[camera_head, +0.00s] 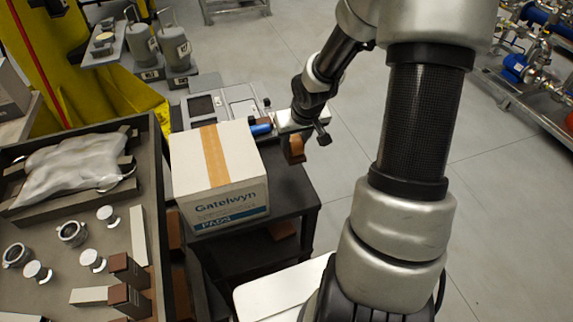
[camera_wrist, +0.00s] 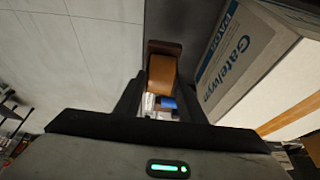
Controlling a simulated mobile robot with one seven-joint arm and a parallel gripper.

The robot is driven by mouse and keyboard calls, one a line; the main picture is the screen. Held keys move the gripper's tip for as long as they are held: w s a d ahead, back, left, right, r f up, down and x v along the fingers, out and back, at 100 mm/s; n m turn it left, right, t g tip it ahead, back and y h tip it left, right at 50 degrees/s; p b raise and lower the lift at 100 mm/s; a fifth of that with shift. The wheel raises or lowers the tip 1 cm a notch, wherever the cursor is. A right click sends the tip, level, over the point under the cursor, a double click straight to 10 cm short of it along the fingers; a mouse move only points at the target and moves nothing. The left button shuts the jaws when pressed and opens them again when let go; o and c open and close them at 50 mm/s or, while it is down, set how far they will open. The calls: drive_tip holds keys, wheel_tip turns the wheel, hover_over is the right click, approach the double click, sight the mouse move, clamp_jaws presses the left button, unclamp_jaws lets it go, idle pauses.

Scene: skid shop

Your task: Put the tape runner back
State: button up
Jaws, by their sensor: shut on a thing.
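My gripper (camera_head: 293,134) is over the right edge of the dark cart, right of the carton. It is shut on the tape runner, whose tan-brown part (camera_head: 295,149) hangs below it. In the wrist view, the tape runner (camera_wrist: 162,72) shows as a tan, rounded body with a darker brown end, at the tips of my gripper (camera_wrist: 162,92). A small blue and white patch shows between the fingers; I cannot tell what it belongs to. A blue cylinder (camera_head: 260,129) shows just left of my gripper in the head view.
The Gatelwyn carton (camera_head: 217,175) with tan tape stands on the dark cart (camera_head: 292,205), and shows close by in the wrist view (camera_wrist: 235,62). A grey device (camera_head: 203,106) sits behind it. A parts tray (camera_head: 152,145) is at left.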

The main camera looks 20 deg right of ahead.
sight(298, 153)
drive_tip(key=shift+w+f, duration=0.15)
drive_tip(key=shift+w, duration=0.1)
wheel_tip(298, 153, down, 10)
drive_tip(key=b, duration=0.2)
drive_tip(key=shift+r+b, duration=0.25)
drive_tip(key=shift+b, duration=0.1)
drive_tip(key=shift+f, duration=0.2)
drive_tip(key=o, duration=1)
drive_tip(key=shift+r, duration=0.3)
drive_tip(key=p+v, duration=0.4)
drive_tip(key=v, duration=0.8)
